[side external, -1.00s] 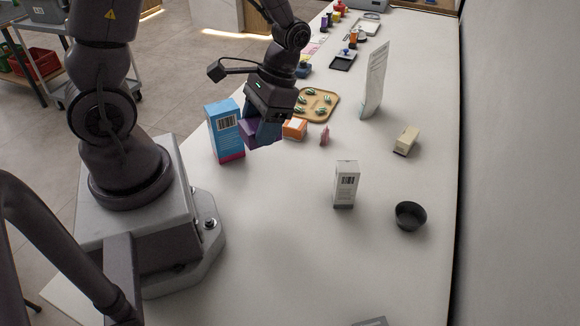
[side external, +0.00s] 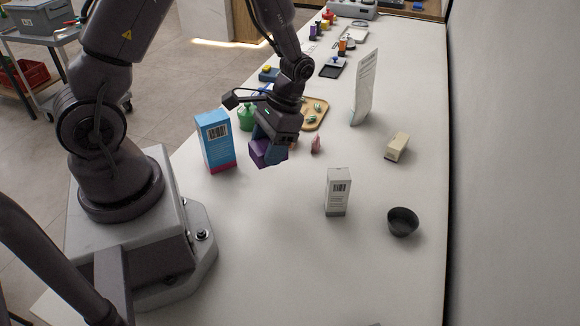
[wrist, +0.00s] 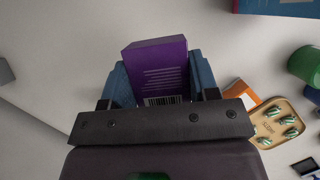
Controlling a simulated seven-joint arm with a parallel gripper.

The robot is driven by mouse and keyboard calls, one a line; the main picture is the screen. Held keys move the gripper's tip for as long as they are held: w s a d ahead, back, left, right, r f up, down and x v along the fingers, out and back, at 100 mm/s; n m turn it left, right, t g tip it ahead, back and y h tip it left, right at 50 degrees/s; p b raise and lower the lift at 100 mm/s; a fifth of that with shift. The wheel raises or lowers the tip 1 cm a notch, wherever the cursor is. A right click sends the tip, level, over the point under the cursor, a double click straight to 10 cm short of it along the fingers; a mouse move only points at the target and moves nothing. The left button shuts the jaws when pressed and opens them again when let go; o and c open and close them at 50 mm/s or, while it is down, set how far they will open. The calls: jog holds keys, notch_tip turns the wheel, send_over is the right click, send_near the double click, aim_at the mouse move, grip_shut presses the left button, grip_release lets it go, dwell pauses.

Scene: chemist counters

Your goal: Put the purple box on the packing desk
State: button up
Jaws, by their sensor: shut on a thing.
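My gripper (side external: 268,146) is shut on the purple box (side external: 264,156), with a blue finger on each side of it. The box also shows between the fingers in the wrist view (wrist: 157,68), with pale text lines and a barcode on its face. In the side view the box is tilted and appears to be held above the white counter (side external: 270,235). The gripper is right of the tall blue box. The gripper hides part of the box. I cannot tell which surface is the packing desk.
A blue and pink box (side external: 215,142) stands left of my gripper. A white box (side external: 338,192), a black bowl (side external: 403,222), a beige block (side external: 397,147) and a sign (side external: 365,88) stand to the right. A wooden tray (side external: 315,113) and green item (side external: 246,117) lie behind. The front counter is clear.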

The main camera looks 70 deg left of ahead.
send_over(287, 179)
notch_tip(287, 179, down, 5)
jog(key=shift+w+d+f, duration=0.1)
jog(key=f, duration=0.1)
jog(key=w+f, duration=0.1)
jog(key=f, duration=0.1)
jog(key=shift+f, duration=0.5)
jog(key=shift+f, duration=0.15)
jog(key=o, duration=1)
